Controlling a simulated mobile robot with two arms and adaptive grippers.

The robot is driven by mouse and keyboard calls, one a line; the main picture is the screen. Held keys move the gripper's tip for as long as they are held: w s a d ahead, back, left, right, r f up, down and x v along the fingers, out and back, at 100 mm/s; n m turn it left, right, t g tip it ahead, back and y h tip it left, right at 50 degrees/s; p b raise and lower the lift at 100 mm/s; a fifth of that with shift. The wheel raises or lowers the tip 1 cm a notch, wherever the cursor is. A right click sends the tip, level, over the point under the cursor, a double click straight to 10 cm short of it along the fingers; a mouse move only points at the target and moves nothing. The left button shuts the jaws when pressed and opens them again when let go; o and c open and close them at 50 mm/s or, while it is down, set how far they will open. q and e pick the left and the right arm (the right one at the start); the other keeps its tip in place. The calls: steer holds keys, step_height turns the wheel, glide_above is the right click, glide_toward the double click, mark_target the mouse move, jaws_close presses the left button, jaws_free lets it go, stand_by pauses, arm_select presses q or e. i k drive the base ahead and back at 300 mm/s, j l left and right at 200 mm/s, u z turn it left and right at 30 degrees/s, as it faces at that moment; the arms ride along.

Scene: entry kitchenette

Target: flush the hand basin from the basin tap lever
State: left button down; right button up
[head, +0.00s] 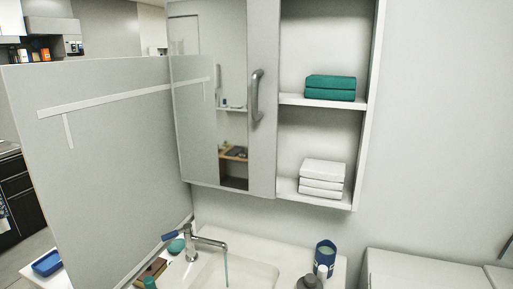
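The hand basin (252,273) is white and set in a pale counter at the bottom middle of the head view; its lower part is cut off by the frame. The chrome basin tap (192,248) stands at its back left, with the spout pointing right over the bowl. The tap lever (169,236) has a blue end and sticks out to the left. A thin bluish stream of water (226,272) falls from the spout. Neither of my grippers is in view.
A teal oval item (176,246) and a brown item (152,271) lie left of the tap. A mirrored cabinet (212,110) hangs above. A grey partition (105,170) rises at the left.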

mark_target(188, 228)
steer(key=j+z, duration=0.25)
steer(key=j, duration=0.2)
steer(key=j+z, duration=0.25)
steer(key=j, duration=0.2)
steer(key=k+j+z, duration=0.25)
steer(key=j, duration=0.2)
steer(key=j+z, duration=0.25)
steer(key=j, duration=0.2)
steer(key=k+j+z, duration=0.25)
steer(key=j, duration=0.15)
steer(key=i+j, duration=0.05)
steer(key=i, duration=0.05)
